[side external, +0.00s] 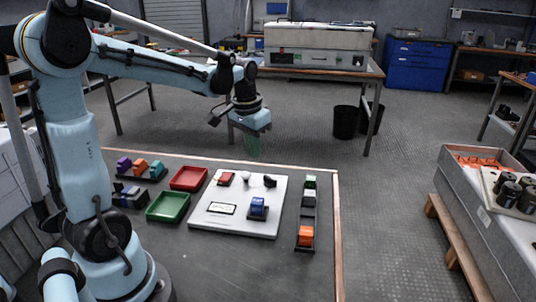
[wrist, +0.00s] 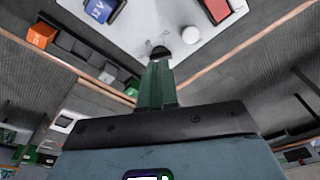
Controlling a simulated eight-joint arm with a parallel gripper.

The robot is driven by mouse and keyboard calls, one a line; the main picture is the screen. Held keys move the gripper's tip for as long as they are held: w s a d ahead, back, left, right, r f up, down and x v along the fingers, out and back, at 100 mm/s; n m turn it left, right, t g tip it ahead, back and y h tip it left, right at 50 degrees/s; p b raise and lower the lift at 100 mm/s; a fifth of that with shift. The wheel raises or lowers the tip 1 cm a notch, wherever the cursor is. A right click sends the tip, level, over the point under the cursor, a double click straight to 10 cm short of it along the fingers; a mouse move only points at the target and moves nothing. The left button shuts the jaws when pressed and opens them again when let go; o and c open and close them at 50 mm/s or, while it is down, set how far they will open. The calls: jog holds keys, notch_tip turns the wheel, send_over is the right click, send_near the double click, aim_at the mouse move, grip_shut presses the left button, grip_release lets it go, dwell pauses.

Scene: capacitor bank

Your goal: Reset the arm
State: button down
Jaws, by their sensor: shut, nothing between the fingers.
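My gripper (side external: 254,152) is shut and empty, with green fingers pointing down. It hangs above the far edge of the work table, apart from everything on it. In the wrist view the closed fingers (wrist: 158,78) show in the middle, pointing toward the white board. The white board (side external: 230,222) lies on the table with a blue block (side external: 258,209), a red block (side external: 226,178), a white knob (side external: 246,177), a black knob (side external: 270,181) and a framed label (side external: 221,209). In the wrist view the blue block (wrist: 100,9) bears white lettering.
A red tray (side external: 189,178) and a green tray (side external: 168,206) sit left of the board. Purple (side external: 124,165), orange (side external: 140,166) and teal (side external: 157,169) blocks stand farther left. A rack on the right holds green (side external: 310,181), grey (side external: 309,198) and orange (side external: 305,236) blocks. Air around my gripper is clear.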

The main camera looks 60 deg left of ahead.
jog(key=s+d+m+t, duration=0.2)
jog(key=s+d+t, duration=0.3)
jog(key=d, duration=0.9)
jog(key=shift+s+d+r+t+h, duration=0.2)
jog(key=shift+s+t+h, duration=0.1)
jog(key=shift+s, duration=0.85)
